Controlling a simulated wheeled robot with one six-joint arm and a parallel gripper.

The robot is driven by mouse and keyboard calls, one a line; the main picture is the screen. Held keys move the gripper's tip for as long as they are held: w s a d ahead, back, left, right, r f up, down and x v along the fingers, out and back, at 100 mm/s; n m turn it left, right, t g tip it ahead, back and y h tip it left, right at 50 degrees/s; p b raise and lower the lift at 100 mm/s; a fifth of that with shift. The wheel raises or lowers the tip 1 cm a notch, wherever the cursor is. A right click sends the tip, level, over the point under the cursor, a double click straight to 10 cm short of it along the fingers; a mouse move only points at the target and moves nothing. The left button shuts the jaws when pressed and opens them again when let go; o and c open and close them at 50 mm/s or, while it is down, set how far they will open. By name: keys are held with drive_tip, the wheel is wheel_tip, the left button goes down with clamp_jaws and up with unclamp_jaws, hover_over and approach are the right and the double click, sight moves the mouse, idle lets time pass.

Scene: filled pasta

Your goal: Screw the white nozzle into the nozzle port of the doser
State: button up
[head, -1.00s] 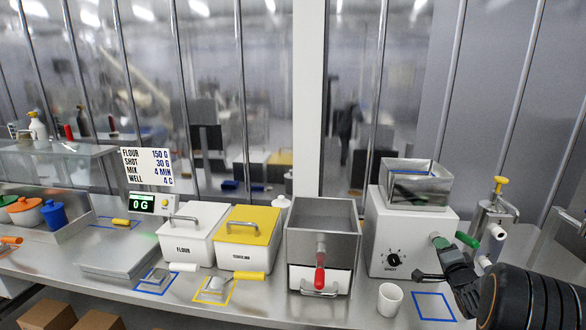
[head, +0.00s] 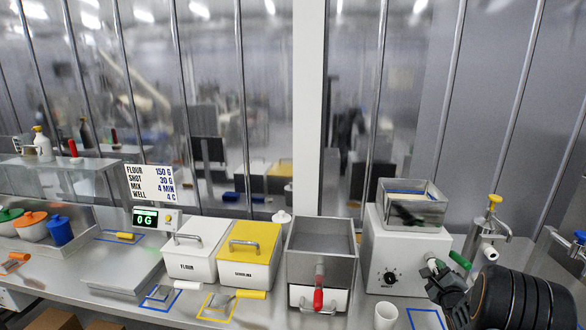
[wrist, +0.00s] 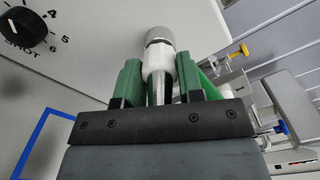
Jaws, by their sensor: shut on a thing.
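The doser (head: 380,246) is a white box with a black dial and a steel hopper on top; its dial shows in the wrist view (wrist: 24,27). My gripper (head: 438,270), with green fingers (wrist: 159,85), is at the right side of the doser's front. It is shut around the white nozzle (wrist: 158,62), a short white piece between the fingers. A grey round end shows above the white piece against the doser's face. I cannot tell whether this is the port or part of the nozzle, nor how far any thread is engaged.
A steel dispenser with a yellow top (head: 492,222) stands further right. A white cup (head: 386,317) stands in front of the doser, left of a blue-outlined square (head: 426,319). A steel hopper unit (head: 322,252) is to the left.

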drive_tip(key=shift+r+m+p, duration=0.15)
drive_tip(key=shift+m+p, duration=0.65)
drive_tip(key=shift+m, duration=0.4)
drive_tip(key=m+p, duration=0.1)
drive_tip(key=m, duration=0.2)
drive_tip(key=shift+f, duration=0.2)
drive_tip(key=o, duration=1.1)
